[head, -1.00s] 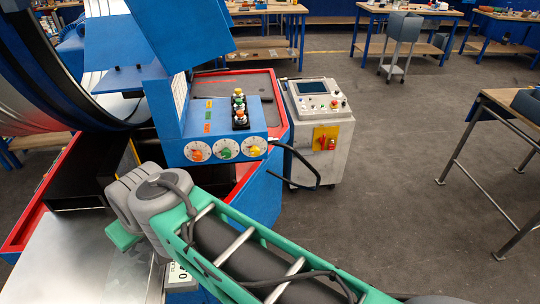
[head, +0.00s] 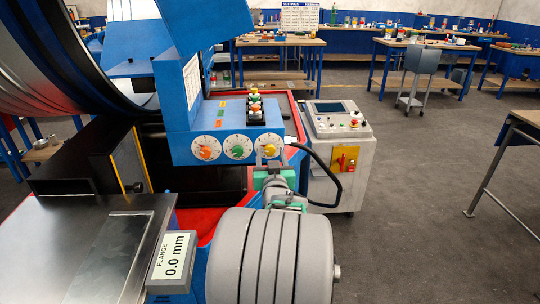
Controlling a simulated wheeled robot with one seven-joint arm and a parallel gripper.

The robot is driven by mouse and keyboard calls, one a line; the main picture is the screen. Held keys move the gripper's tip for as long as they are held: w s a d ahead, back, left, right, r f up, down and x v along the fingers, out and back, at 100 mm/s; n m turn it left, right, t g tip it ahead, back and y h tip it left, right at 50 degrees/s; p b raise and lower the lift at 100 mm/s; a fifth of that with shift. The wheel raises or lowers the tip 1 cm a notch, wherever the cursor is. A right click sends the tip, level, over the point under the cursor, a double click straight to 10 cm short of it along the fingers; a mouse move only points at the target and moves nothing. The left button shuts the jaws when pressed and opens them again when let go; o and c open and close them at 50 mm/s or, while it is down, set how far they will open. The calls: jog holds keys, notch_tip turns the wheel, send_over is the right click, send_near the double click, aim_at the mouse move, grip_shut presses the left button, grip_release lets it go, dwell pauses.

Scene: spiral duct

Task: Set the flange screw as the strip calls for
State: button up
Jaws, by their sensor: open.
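Three round white dials stand in a row on the blue control box (head: 180,143) in the head view. They have an orange knob (head: 205,152), a green knob (head: 237,152) and a yellow knob (head: 269,150). A display (head: 173,262) reads "FLANGE 0.0 mm". A white sheet (head: 192,92) on the side of the blue housing may be the strip; its writing is unreadable. I cannot tell which part is the flange screw. My gripper (head: 268,162) is open at the yellow knob, just below or around its lower part. Contact is unclear, and my wrist hides the fingers partly.
Coloured push buttons (head: 254,106) stand on top of the control box. A bare metal table (head: 75,250) is at the front left.

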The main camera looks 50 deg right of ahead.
jog(key=shift+x, duration=0.9)
jog(key=shift+c, duration=0.2)
grip_shut()
